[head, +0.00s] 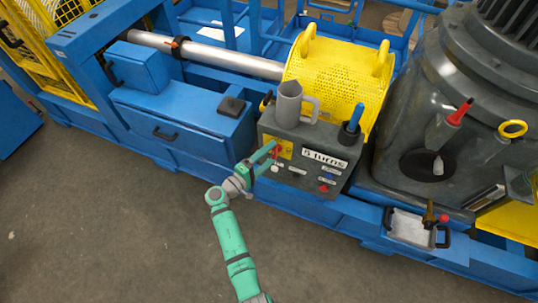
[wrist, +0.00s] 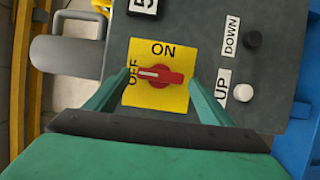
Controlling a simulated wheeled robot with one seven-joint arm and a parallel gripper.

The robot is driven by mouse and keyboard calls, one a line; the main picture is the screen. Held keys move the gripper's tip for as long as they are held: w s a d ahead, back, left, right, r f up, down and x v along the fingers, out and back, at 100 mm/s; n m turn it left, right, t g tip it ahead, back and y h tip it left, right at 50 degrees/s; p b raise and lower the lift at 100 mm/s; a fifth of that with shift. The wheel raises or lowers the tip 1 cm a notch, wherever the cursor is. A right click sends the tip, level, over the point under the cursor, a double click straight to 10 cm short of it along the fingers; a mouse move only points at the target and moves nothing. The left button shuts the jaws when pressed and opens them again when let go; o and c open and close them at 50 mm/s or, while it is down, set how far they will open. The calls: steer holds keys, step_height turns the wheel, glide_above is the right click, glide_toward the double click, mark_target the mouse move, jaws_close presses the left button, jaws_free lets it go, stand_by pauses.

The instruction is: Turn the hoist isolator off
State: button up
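The hoist isolator is a red rotary knob (wrist: 160,75) on a yellow plate marked ON at the top and OFF at the left in the wrist view. The knob lies level there, with its white line on the left half, towards OFF. My gripper (wrist: 160,82) is open, with one green finger on each side of the knob and a visible gap to both; contact is not seen. In the head view my gripper (head: 273,155) is at the left part of the dark control box (head: 310,165), partly covering the yellow plate (head: 286,149).
A white UP button (wrist: 243,92) and a black DOWN button (wrist: 252,39) sit right of the plate. A yellow perforated guard (head: 325,75) is behind. Open floor lies in front.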

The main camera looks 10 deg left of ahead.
steer(key=v, duration=1)
steer(key=shift+s+a, duration=0.3)
steer(key=s+d+f+g+y, duration=0.2)
steer(key=s+d+f+y, duration=0.15)
steer(key=s+f, duration=0.45)
steer(key=s+d+f+g+y, duration=0.15)
steer(key=s+f+y, duration=0.25)
steer(key=s+f, duration=0.4)
steer(key=s+d+r+m+y, duration=0.2)
steer(key=s+m+y, duration=0.1)
steer(key=s, duration=0.6)
steer(key=s+d+r+m+t, duration=0.1)
steer(key=s+d+r+m, duration=0.1)
steer(key=r, duration=0.6)
steer(key=s+d+r+m+t, duration=0.2)
steer(key=s+r, duration=0.3)
steer(key=r, duration=0.4)
steer(key=s+d+r+m+t, duration=0.1)
steer(key=s+d+r+m, duration=0.1)
steer(key=r, duration=0.6)
steer(key=shift+s+r+m+t, duration=0.35)
steer(key=shift+s+m, duration=0.35)
steer(key=shift+s, duration=0.5)
